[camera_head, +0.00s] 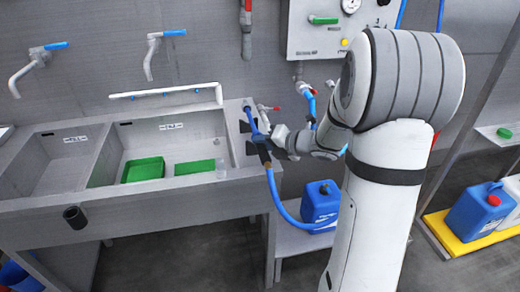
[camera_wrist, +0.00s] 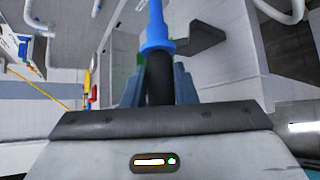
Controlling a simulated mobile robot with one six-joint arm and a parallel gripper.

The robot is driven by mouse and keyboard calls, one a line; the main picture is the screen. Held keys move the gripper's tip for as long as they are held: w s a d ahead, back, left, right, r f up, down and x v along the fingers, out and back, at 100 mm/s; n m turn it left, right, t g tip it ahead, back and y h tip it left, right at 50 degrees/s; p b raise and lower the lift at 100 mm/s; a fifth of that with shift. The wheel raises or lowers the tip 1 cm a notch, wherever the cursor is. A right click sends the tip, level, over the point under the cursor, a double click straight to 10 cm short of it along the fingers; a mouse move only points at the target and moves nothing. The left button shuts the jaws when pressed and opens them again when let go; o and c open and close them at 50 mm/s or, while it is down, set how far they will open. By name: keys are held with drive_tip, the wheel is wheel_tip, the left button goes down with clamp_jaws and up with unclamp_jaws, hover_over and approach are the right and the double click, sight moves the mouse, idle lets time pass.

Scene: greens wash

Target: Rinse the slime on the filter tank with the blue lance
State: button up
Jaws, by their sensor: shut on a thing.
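The blue lance (camera_head: 254,124) is at the right end of the sink unit in the head view, with a blue hose (camera_head: 285,213) hanging from its lower end. My gripper (camera_head: 265,143) is at the lance. In the wrist view the fingers of my gripper (camera_wrist: 159,88) are shut on the black grip of the lance, and its blue part (camera_wrist: 156,30) extends toward the top edge. I cannot make out the filter tank or any slime in either view.
A two-basin sink (camera_head: 105,205) stands left, with green trays (camera_head: 143,170) in the right basin. A dark bracket (camera_wrist: 205,39) is close beside the lance. A blue canister (camera_head: 320,205) stands on a low shelf below.

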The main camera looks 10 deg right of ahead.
wheel_tip(320, 180, up, 8)
drive_tip(key=shift+r+p, duration=0.1)
drive_tip(key=shift+p, duration=0.75)
drive_tip(key=shift+r+p, duration=1.4)
drive_tip(key=shift+r, duration=0.35)
drive_tip(key=shift+o, duration=0.2)
drive_tip(key=shift+c, duration=0.4)
